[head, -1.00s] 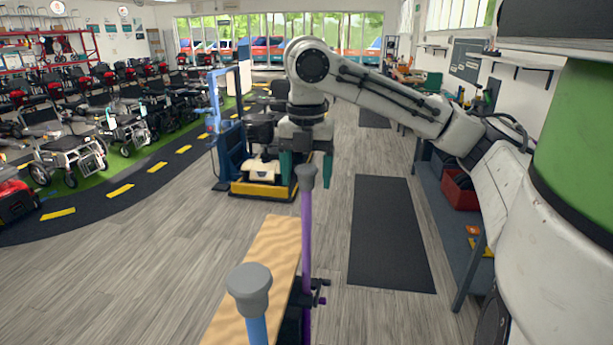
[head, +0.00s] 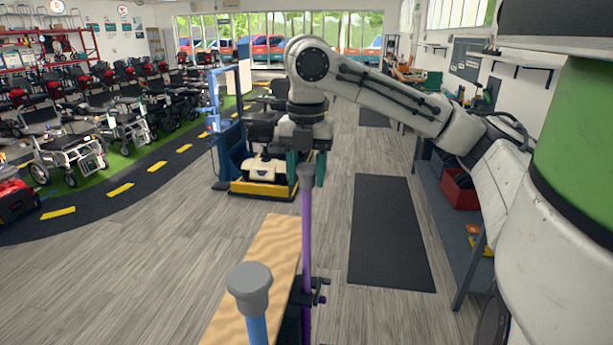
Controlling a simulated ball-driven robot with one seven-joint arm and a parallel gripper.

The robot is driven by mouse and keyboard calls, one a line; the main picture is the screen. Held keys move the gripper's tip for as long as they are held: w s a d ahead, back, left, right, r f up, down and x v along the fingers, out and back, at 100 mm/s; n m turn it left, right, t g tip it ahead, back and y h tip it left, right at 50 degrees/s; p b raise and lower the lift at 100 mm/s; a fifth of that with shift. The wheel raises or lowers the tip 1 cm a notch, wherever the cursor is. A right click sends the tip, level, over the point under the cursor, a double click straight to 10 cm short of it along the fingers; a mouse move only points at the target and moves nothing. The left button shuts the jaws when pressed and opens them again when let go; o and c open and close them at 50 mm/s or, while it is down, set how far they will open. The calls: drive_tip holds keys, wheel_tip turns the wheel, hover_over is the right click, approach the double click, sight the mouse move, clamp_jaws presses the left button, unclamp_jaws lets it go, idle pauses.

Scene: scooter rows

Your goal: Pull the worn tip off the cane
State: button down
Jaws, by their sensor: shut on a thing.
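A purple cane (head: 306,235) stands upright, tip end up, with a small grey rubber tip (head: 306,173) on top. My gripper (head: 306,180) points down with its teal fingers on either side of this tip, shut on it. The tip still sits on the cane's end. A blue cane (head: 258,330) with a wider grey tip (head: 249,283) stands nearer to me, apart from the gripper. I cannot make out the wear on either tip.
A wooden bench top (head: 262,262) lies left of the purple cane, with a dark clamp (head: 315,293) at the cane. A dark mat (head: 390,235) lies on the floor to the right. A blue lift frame (head: 230,140) and a scooter stand behind.

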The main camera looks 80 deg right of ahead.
sight(307, 166)
drive_tip(key=shift+r, duration=0.15)
drive_tip(key=shift+r+p, duration=2.6)
drive_tip(key=shift+r, duration=0.25)
drive_tip(key=shift+r, duration=2.5)
